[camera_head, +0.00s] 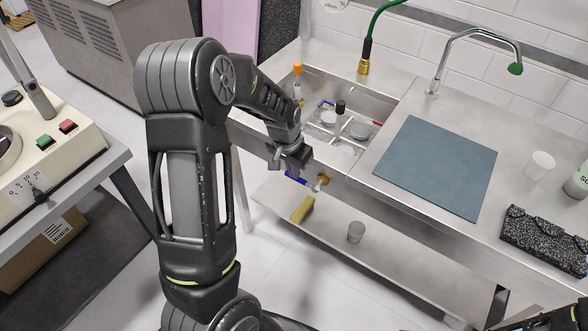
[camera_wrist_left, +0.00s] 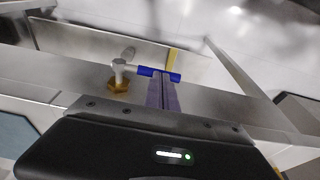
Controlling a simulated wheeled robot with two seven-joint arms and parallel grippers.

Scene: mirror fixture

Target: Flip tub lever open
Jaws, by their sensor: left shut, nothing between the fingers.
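The tub is a steel sink basin (camera_head: 375,108) set in a counter. On its front face is a small valve with a brass nut (camera_head: 324,178) and a blue lever (camera_head: 294,178). The lever points left from the valve in the head view. In the left wrist view, the blue lever (camera_wrist_left: 160,73) points right from the silver valve stem, beside the brass nut (camera_wrist_left: 119,86). My left gripper (camera_head: 302,172) is at the lever. Its fingers (camera_wrist_left: 161,90) are shut with nothing between them, tips close to the lever; contact is unclear.
Several bottles and dishes are in the basin. A blue-grey mat (camera_head: 437,166), a white cup (camera_head: 540,165) and a dark speckled case (camera_head: 546,240) are on the counter. A lower shelf holds a yellow sponge (camera_head: 303,208) and a grey cup (camera_head: 356,232).

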